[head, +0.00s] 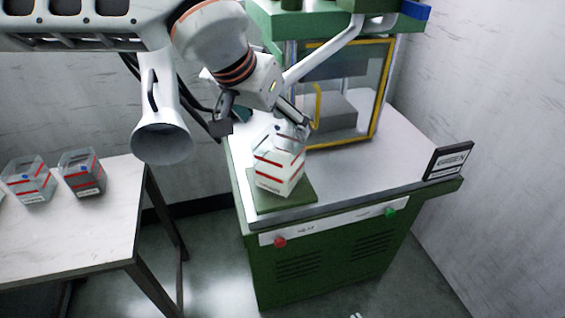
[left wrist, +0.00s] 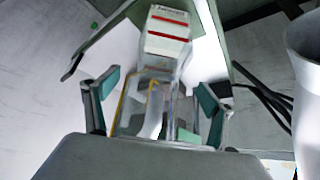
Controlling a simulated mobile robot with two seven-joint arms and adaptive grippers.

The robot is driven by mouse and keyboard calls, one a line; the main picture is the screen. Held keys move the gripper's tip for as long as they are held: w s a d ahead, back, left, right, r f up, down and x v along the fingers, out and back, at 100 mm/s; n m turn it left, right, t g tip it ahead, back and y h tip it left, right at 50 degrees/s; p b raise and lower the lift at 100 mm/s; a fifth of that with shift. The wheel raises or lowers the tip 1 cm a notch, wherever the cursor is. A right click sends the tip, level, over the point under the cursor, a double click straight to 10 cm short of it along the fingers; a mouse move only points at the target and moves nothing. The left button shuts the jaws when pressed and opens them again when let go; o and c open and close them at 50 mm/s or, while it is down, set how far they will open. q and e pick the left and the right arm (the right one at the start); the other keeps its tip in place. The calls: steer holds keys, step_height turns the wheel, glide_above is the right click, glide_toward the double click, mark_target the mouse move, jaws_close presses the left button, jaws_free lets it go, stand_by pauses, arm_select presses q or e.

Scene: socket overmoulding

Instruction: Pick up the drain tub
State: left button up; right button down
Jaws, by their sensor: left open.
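A clear tub (head: 280,165) with red bands, a pale label and whitish contents stands on a green pad (head: 305,193) at the front left of the machine bench. I take it as the drain tub, though its label is too small to read. My left gripper (head: 264,122) is open at the tub's top, one finger on either side. In the left wrist view, the tub (left wrist: 167,42) lies beyond and between the spread green-padded fingers of my left gripper (left wrist: 160,90). I cannot tell whether either finger touches it. My right gripper is not in view.
Two similar tubs, one (head: 29,182) and another (head: 83,173), stand on the white table (head: 90,235) at left. A yellow-framed machine guard (head: 375,95) stands behind the tub. A black sign (head: 448,161) stands at the bench's right. The bench top between is clear.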

mark_target(279, 139)
arm_select(q)
steer(key=x, duration=0.7)
steer(key=shift+s+a+f, duration=0.15)
steer(key=shift+s+f, duration=0.05)
steer(key=shift+f, duration=0.1)
steer(key=shift+r, duration=0.1)
steer(key=c, duration=1.9)
steer(key=shift+c, duration=0.2)
